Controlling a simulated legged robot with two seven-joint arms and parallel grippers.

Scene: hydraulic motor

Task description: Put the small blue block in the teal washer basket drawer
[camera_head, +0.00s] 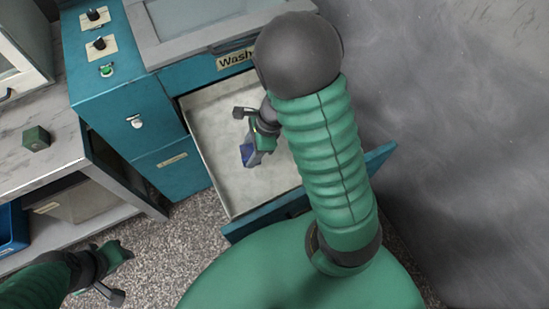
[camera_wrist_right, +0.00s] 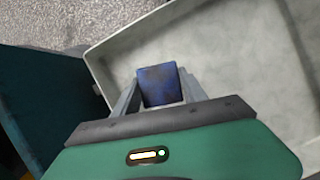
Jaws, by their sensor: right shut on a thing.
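The small blue block (camera_head: 247,155) is held between the fingers of my right gripper (camera_head: 252,156). It also shows in the right wrist view as a dark blue square (camera_wrist_right: 160,85) between the two grey fingertips of the right gripper (camera_wrist_right: 158,92). The teal washer's basket drawer (camera_head: 205,125) is pulled open, with a pale empty inside. The right gripper and block are over the drawer's inside; their height above its floor is hard to judge. My left gripper (camera_head: 115,272) is at the lower left over the floor, apart from everything, with its fingers spread.
The teal washer (camera_head: 150,95) with knobs and a lock stands behind the drawer. A dark green block (camera_head: 36,138) sits on the grey counter (camera_head: 45,165) at left. Below are a bin (camera_head: 85,200) and a blue crate (camera_head: 12,228). A grey wall (camera_head: 450,120) stands at right.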

